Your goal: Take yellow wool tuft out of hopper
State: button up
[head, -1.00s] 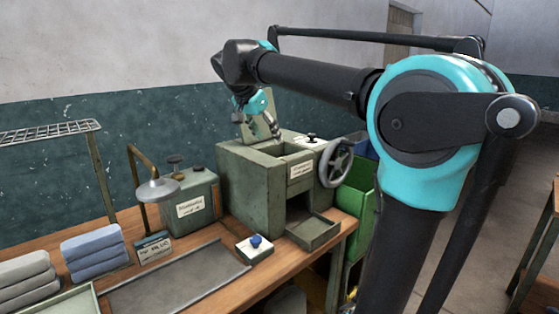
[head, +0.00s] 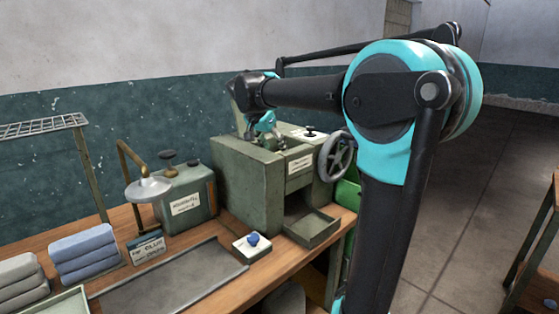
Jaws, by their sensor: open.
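The hopper is the open top of a grey-green machine (head: 243,186), with its lid (head: 238,116) raised at the back. My gripper (head: 263,137) is at the hopper mouth, pointing down. Its fingertips are low at the opening and partly hidden, and it is open. I cannot see the yellow wool tuft; the hopper's inside is hidden by its front wall and my gripper.
A handwheel (head: 336,156) is on the machine's right side, and a tray (head: 312,229) sticks out below. A blue-button box (head: 252,246), a lamp (head: 150,188), a green tank (head: 186,205) and folded cloths (head: 83,254) stand on the bench.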

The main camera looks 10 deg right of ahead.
jog(key=shift+x, duration=2.8)
jog(key=shift+d, duration=0.15)
jog(key=c, duration=0.6)
